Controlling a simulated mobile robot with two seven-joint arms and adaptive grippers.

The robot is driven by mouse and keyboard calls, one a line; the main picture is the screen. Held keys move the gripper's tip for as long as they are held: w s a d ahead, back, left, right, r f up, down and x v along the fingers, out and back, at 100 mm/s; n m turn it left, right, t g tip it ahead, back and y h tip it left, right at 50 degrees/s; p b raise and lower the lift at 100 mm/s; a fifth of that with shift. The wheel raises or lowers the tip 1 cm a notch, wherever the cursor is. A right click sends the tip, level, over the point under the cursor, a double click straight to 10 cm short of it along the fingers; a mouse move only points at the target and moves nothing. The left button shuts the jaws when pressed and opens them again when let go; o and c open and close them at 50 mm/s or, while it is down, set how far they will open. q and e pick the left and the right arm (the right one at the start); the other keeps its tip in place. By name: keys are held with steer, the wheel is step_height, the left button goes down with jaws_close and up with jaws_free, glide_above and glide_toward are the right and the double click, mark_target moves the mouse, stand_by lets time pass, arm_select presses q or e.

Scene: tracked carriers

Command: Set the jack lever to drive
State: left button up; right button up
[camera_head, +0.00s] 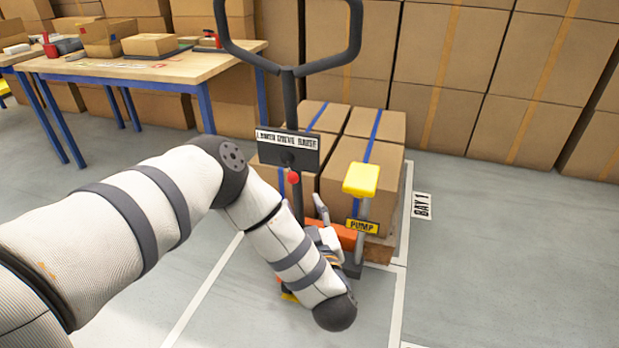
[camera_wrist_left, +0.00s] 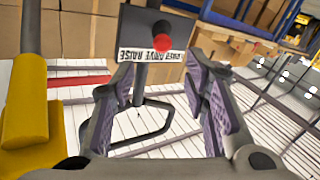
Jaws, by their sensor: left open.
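The jack lever's red knob (camera_head: 293,177) hangs below the dark plate (camera_head: 290,154) lettered LOWER DRIVE RAISE on the pallet jack's handle column. In the left wrist view the red knob (camera_wrist_left: 162,43) and the label (camera_wrist_left: 150,50) appear upside down. The knob is near the middle of the label, but I cannot tell its exact setting. My left gripper (camera_head: 319,207) is low and to the right of the knob in the head view, partly hidden by my own wrist. In the left wrist view my left gripper (camera_wrist_left: 160,95) is open and empty, the knob beyond its fingertips, apart from them.
A yellow pump pedal (camera_head: 361,180) stands right of the column and shows at left in the wrist view (camera_wrist_left: 25,120). The jack's looped handle (camera_head: 355,40) rises above. Strapped cartons (camera_head: 365,165) sit behind. A workbench (camera_head: 170,68) is at left; floor at right is clear.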

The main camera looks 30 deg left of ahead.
mark_target(294, 181)
arm_select(q)
steer(key=b+x, duration=0.6)
steer(key=x, duration=0.5)
steer(key=shift+a+f, duration=0.15)
steer(key=shift+a, duration=0.05)
jaws_close()
arm_select(e)
steer(key=s+f+g, duration=0.1)
steer(key=s+f, duration=0.3)
steer(key=f, duration=0.2)
steer(key=shift+s+a+f+g, duration=0.15)
steer(key=shift+s+f+g, duration=0.2)
steer(key=shift+s+g, duration=0.05)
